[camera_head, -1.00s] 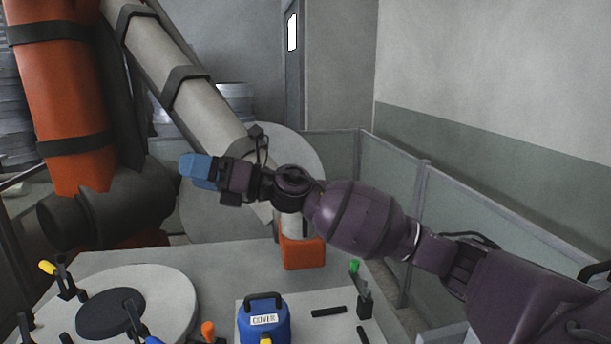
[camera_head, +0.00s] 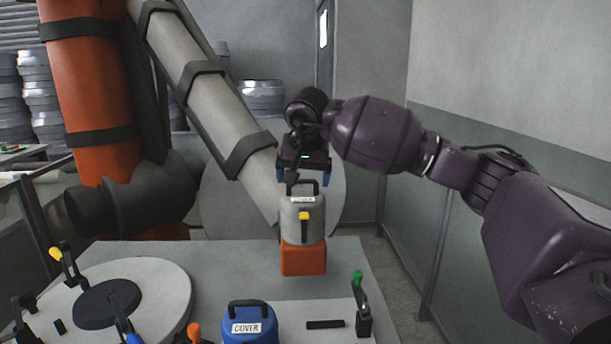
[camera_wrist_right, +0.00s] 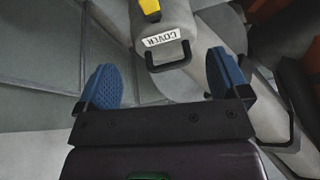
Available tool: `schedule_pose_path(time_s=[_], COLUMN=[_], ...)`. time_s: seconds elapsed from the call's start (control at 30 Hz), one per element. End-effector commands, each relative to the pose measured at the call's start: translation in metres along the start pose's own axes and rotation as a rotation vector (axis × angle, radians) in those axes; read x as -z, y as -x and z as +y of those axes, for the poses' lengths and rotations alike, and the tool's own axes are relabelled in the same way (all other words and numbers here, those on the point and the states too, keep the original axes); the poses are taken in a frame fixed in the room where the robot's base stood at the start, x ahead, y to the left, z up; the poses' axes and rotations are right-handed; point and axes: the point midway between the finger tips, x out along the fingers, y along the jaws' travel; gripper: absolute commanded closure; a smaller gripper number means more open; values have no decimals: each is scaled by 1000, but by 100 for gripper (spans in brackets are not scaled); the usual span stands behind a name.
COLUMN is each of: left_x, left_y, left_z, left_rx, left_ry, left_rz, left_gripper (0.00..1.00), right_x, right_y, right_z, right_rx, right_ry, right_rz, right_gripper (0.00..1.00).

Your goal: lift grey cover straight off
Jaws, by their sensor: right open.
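The grey cover (camera_head: 303,232) stands upright on an orange block (camera_head: 303,259) at the back of the table. It has a dark handle on top, a white label and a yellow tab on its front. My right gripper (camera_head: 302,179) is just above the cover, pointing down, with its blue fingertips apart near the handle. In the right wrist view the cover (camera_wrist_right: 177,27) and its handle (camera_wrist_right: 170,58) lie beyond the open fingers (camera_wrist_right: 165,88), and the handle is between them in the picture. No contact shows. My left gripper is not in view.
A blue cover (camera_head: 249,325) labelled COVER stands on a pale plate in front. A round white disc (camera_head: 160,295) with toggle clamps is at the left. A green-tipped clamp (camera_head: 362,310) stands at the right. A large orange and grey robot arm (camera_head: 92,100) rises behind at the left.

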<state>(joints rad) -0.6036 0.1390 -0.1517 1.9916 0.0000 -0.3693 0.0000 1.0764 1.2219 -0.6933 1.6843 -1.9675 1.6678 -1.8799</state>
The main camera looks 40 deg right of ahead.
Motion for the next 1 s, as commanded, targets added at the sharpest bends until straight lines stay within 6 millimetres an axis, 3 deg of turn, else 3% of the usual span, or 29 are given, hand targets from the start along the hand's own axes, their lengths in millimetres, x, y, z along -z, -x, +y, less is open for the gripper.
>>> schedule_pose_path(time_s=[0.13, 0.37, 0.8, 1.0], left_x=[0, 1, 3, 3], left_y=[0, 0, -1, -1], left_z=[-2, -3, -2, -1], left_rx=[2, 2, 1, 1], left_ry=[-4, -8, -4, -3], left_rz=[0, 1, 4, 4], left_gripper=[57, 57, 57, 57], right_x=[-3, -3, -5, -5], right_y=[0, -12, -78, -100], right_z=[6, 6, 8, 8], right_rx=[-40, -37, -35, -34], right_ry=[101, 126, 124, 125], right_rz=[-16, -19, -20, -19], right_gripper=[6, 6, 6, 6])
